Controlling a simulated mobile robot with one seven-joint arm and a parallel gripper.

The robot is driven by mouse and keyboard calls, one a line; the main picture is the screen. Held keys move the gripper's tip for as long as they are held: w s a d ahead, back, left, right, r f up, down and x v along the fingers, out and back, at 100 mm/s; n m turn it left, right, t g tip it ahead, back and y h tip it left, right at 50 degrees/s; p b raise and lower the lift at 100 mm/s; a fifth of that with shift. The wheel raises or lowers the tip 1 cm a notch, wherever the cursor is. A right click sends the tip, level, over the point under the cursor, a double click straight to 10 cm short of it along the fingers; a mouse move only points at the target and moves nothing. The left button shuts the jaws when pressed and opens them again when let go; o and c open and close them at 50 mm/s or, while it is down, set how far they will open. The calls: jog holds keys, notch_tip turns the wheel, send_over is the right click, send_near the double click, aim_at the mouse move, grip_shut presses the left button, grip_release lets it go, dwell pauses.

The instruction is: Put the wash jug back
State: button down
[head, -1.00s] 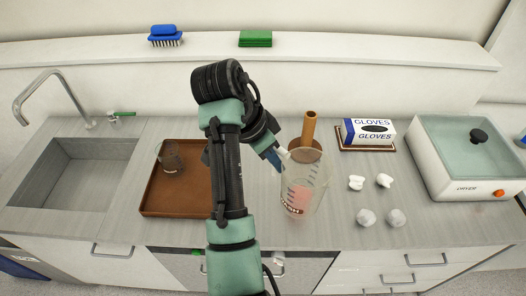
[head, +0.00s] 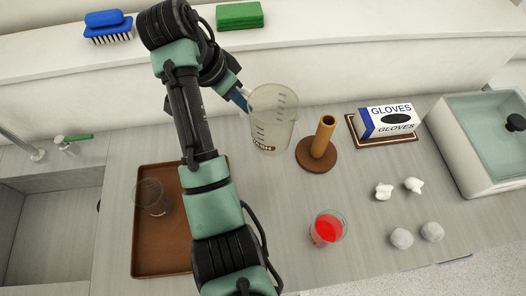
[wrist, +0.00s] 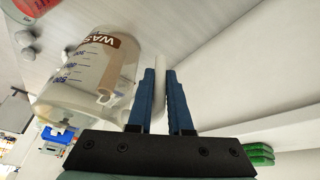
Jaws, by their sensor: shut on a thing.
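The wash jug (head: 274,118) is a clear, empty-looking cup with blue measuring marks and a brown WASH label. In the head view it is held up near the back of the counter, left of the wooden post. My gripper (head: 243,97) is shut on the jug's handle at its left side. In the wrist view the jug (wrist: 88,75) lies left of my blue fingers (wrist: 158,100), which close around the pale handle. Its base looks clear of the counter.
A beaker of red liquid (head: 327,231) stands at the front. A wooden post on a round base (head: 318,145), a gloves box (head: 388,121), white crumpled pieces (head: 402,238) and a dryer (head: 480,140) are to the right. A brown tray (head: 150,255) holding a glass beaker (head: 152,197) is left. The shelf behind holds a brush (head: 108,25) and green pads (head: 240,15).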

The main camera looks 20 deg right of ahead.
jog(key=f, duration=1.5)
jog(key=shift+s+f+b, duration=0.2)
jog(key=shift+s+b, duration=0.15)
jog(key=shift+s, duration=0.05)
jog(key=c, duration=0.8)
grip_release()
jog(key=shift+c, duration=0.2)
